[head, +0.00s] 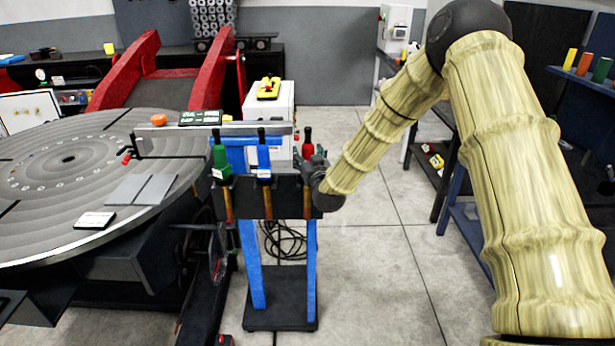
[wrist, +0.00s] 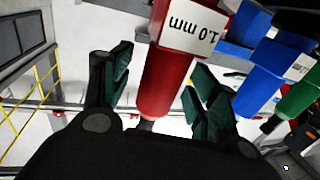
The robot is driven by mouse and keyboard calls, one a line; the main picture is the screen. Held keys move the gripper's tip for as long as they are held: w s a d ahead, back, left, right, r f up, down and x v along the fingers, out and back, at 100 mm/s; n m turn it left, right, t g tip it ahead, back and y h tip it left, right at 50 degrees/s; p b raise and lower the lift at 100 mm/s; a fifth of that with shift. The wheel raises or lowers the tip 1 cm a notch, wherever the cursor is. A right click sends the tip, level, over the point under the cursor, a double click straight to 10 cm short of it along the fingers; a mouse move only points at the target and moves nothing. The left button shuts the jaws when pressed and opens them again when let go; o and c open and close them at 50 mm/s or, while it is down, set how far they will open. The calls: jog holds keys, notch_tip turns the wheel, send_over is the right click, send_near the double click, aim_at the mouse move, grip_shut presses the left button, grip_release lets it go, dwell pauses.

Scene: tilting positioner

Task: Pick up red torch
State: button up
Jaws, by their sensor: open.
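The red torch (head: 307,144) stands upright at the right end of a dark rack (head: 285,198) on a blue stand in the head view. In the wrist view the red torch (wrist: 168,80) has a white "1.0 mm" label, which appears upside down. My gripper (wrist: 162,70) is open, with one green-padded finger on each side of the red torch. I cannot tell whether either finger touches it. In the head view my gripper (head: 318,168) is at the red torch, partly hidden by my wrist.
A blue torch (head: 263,155) and a green torch (head: 219,158) stand in the same rack, left of the red one. The blue torch (wrist: 262,75) is close to my right finger. A large round positioner table (head: 60,190) lies left.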

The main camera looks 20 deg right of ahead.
jog(key=shift+w, duration=0.25)
jog(key=shift+c, duration=0.4)
jog(key=c, duration=1)
jog(key=shift+r, duration=0.1)
jog(key=shift+c, duration=0.2)
jog(key=shift+r, duration=0.1)
